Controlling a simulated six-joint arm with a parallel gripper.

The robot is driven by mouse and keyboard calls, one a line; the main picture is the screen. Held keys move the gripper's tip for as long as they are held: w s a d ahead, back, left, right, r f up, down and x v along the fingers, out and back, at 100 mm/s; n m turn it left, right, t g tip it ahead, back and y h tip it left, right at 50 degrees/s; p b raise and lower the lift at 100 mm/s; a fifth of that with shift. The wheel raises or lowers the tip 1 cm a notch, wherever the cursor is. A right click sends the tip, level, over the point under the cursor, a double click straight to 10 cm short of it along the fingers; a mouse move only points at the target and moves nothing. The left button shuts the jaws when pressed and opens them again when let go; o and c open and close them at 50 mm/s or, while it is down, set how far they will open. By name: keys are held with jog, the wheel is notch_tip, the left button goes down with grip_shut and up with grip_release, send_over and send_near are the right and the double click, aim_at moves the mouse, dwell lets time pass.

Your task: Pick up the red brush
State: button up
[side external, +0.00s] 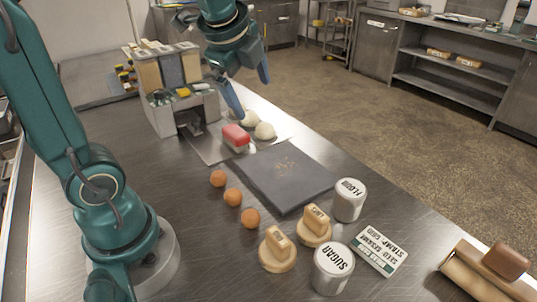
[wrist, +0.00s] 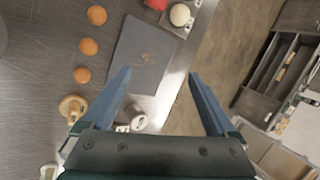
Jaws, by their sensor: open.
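The red brush (side external: 236,136), a red block with a pale underside, lies on the light sheet by the dough balls in the side view. In the wrist view the red brush (wrist: 157,4) shows only in part, cut off by the top edge. My gripper (side external: 249,97) is open and empty, and appears above the brush, towards the aisle side. In the wrist view the blue fingers of my gripper (wrist: 160,73) are spread wide with nothing between them, and the brush lies beyond their tips.
Pale dough balls (side external: 264,131) sit close beside the brush. A dark slate (side external: 285,178) lies in front of it, with orange balls (side external: 233,197) to the left. Wooden stamps (side external: 278,250), a sugar can (side external: 332,268) and a flour can (side external: 349,200) stand nearer. A grey rack (side external: 172,117) stands behind.

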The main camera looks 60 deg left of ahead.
jog(key=w+a+f+m+g+y, duration=0.1)
jog(key=w+a+f+m+g, duration=0.15)
jog(key=w+a+f, duration=0.35)
jog(key=m+g, duration=0.1)
jog(key=g, duration=0.2)
send_near(235, 130)
jog(key=x, duration=0.8)
jog(key=shift+s+f, duration=0.1)
jog(key=shift+f, duration=0.35)
jog(key=shift+a+f, duration=0.3)
jog(key=shift+f, duration=0.35)
grip_shut()
jog(key=shift+r, duration=0.15)
